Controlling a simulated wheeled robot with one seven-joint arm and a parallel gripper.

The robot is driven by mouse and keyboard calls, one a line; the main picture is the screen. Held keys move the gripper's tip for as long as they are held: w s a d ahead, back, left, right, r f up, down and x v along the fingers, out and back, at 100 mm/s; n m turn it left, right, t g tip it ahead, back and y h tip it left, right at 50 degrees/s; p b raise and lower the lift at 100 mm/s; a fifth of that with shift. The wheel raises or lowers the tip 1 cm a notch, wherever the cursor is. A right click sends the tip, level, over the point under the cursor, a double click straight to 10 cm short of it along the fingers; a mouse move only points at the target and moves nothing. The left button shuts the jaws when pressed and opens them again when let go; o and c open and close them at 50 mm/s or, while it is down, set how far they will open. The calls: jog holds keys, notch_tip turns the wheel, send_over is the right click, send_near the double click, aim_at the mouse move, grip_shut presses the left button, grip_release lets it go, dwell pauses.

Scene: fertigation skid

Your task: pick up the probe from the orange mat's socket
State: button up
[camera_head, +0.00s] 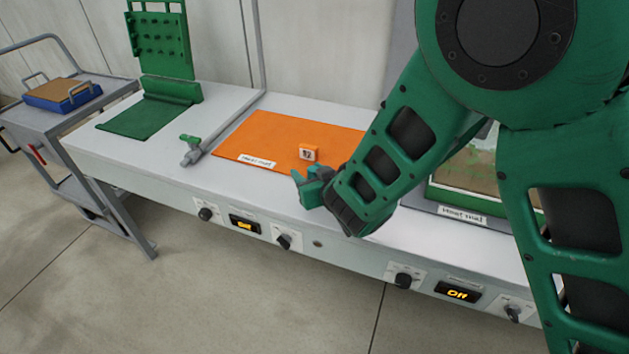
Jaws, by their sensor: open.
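The orange mat (275,135) lies flat on the bench, with a white label at its front left edge. A small orange block (308,152) with a pale marked face stands on the mat, near its front right. I cannot tell whether it is the socket. I cannot make out the probe; my arm hides the right part of the mat. My gripper (305,182), teal, is open over the front of the bench, just in front of the orange block in the picture. I see nothing between its fingers.
A green valve on a grey pipe (190,154) stands left of the mat. Farther left are a green mat (145,117) and green pegboard (160,45). A cart holds a blue tray (62,98). Knobs (403,280) project from the bench front. A framed panel (470,180) is partly behind my arm.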

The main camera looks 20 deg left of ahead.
jog(key=shift+w+a+f, duration=0.15)
jog(key=shift+w+a, duration=0.05)
jog(key=shift+w, duration=0.05)
jog(key=shift+c, duration=0.3)
grip_shut()
jog(key=shift+r, duration=0.2)
